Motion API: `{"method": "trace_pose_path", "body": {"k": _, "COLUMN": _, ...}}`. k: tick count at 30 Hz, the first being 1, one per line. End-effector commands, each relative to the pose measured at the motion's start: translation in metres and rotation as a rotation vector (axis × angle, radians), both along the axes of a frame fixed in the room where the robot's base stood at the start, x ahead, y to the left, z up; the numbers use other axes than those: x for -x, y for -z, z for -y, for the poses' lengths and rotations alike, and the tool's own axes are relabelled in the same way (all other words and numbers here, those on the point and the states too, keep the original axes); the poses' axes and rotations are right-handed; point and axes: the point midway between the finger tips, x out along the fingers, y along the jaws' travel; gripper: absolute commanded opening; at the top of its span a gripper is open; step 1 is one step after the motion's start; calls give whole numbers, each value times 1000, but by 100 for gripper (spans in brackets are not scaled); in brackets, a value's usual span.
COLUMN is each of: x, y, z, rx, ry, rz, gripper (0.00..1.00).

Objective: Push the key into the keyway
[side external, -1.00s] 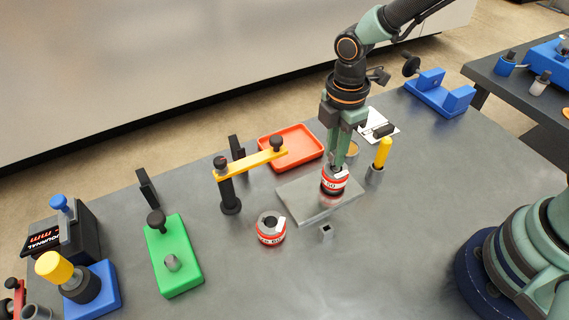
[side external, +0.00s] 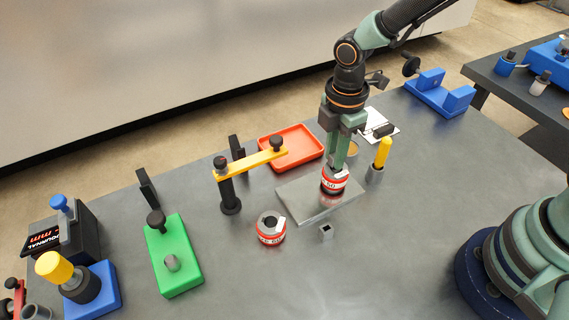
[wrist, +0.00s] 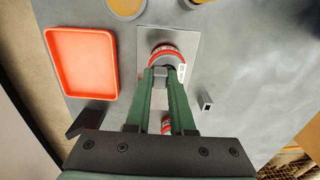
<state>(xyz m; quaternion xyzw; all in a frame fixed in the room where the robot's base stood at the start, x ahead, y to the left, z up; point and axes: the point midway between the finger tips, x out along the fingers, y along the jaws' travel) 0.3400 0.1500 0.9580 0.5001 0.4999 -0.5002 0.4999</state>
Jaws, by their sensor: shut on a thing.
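A dark round hub with a red band (side external: 334,180) stands on the flat grey plate (side external: 300,205). It also shows in the wrist view (wrist: 166,54), at the fingertips. My gripper (side external: 338,165) points down at the top of this hub, its fingertips at the bore. In the wrist view the fingers (wrist: 163,72) are close together on a small grey piece, which I take to be the key (wrist: 161,77). The key is mostly hidden by the fingers, and how deep it sits in the keyway cannot be seen.
A second red-banded hub (side external: 270,228) stands left of the plate. A small grey slotted block (side external: 326,232) is in front. A yellow arm on a black post (side external: 229,190), a red tray (side external: 291,147) and a yellow-handled tool (side external: 382,155) stand nearby. The front right table is clear.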

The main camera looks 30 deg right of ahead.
Motion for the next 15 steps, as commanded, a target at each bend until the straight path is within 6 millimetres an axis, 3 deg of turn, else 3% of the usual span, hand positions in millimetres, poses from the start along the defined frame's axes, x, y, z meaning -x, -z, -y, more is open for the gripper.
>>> {"method": "trace_pose_path", "body": {"k": 5, "x": 0, "y": 1, "z": 0, "rx": 1, "ry": 0, "rz": -1, "gripper": 0}}
{"method": "trace_pose_path", "body": {"k": 6, "x": 0, "y": 1, "z": 0, "rx": 0, "ry": 0, "rz": -1, "gripper": 33}}
{"method": "trace_pose_path", "body": {"k": 8, "x": 0, "y": 1, "z": 0, "rx": 0, "ry": 0, "rz": -1, "gripper": 56}}
{"method": "trace_pose_path", "body": {"k": 15, "x": 0, "y": 1, "z": 0, "rx": 0, "ry": 0, "rz": 0, "gripper": 56}}
